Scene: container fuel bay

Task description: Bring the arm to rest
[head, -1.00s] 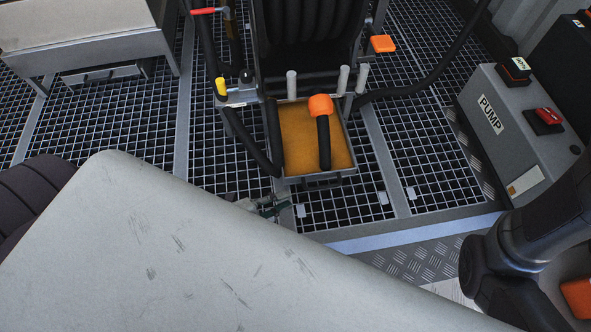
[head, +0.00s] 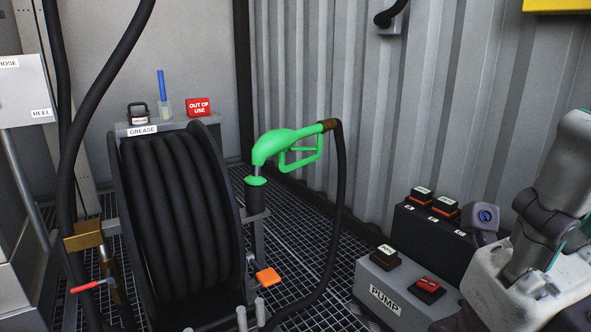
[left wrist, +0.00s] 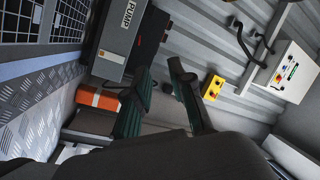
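My left gripper (left wrist: 159,68) shows in the left wrist view. Its two dark green fingers stand apart with nothing between them, pointing toward the grey corrugated wall. The left gripper does not show in the head view. One of my arms (head: 547,215) is folded at the right edge of the head view; no gripper fingers can be made out on it. The green nozzle (head: 285,142) sits with its spout down in a black holder (head: 257,197) beside the hose reel, clear of my arms. Its black hose (head: 341,205) hangs down to the floor.
The grey PUMP box (head: 390,285) stands close to my arm and also shows in the left wrist view (left wrist: 124,38). A black button box (head: 425,238) is behind it. The large hose reel (head: 180,220) fills the left. The left wrist view shows a yellow button box (left wrist: 212,87) on the wall.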

